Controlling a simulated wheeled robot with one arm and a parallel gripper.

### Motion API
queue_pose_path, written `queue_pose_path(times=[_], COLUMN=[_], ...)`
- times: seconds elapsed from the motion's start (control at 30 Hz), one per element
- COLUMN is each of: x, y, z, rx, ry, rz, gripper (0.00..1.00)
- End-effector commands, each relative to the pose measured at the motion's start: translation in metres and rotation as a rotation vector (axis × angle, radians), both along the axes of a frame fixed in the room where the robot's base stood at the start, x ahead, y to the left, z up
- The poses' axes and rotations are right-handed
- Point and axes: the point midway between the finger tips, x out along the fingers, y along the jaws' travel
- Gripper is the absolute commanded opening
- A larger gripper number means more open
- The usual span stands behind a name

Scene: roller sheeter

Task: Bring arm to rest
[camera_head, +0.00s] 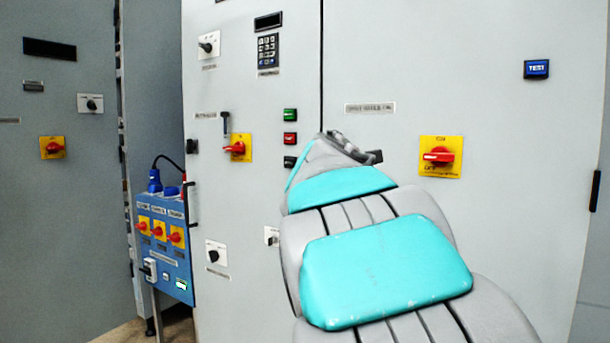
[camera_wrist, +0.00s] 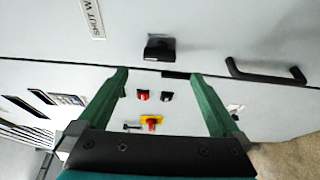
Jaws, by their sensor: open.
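My gripper (camera_wrist: 158,76) shows in the wrist view with its two green fingers spread wide apart and nothing between them. Beyond the fingers is a grey cabinet front with a black knob (camera_wrist: 160,48) above the gap. In the head view my grey and teal arm reaches from the lower right up toward the middle cabinet (camera_head: 240,80). Its far end is in front of the cabinet, right of the green, red and black buttons. The fingers cannot be made out clearly there.
A blue switch box (camera_head: 166,250) with red rotary switches stands left of my arm. A red rotary switch on a yellow plate (camera_head: 440,156) is to the right. A black handle (camera_wrist: 265,74) sticks out near my right finger in the wrist view.

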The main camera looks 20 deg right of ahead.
Motion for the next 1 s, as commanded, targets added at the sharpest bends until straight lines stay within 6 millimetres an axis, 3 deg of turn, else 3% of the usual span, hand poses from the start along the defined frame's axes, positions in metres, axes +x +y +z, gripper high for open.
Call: queue_pose_path(times=[0.17,0.27,0.43,0.57,0.6,0.8,1.0], x=[-0.003,-0.016,-0.064,-0.112,-0.128,-0.213,-0.311], y=[-0.002,-0.008,-0.020,-0.012,-0.007,0.033,0.090], z=[-0.006,-0.029,-0.119,-0.196,-0.220,-0.322,-0.402], rx=[0.023,0.112,0.404,0.633,0.697,0.975,1.188], ry=[0.005,0.026,0.118,0.212,0.247,0.421,0.629], rz=[-0.008,-0.041,-0.167,-0.276,-0.314,-0.493,-0.686], gripper=[1.00,1.00,1.00,1.00,1.00,1.00,1.00])
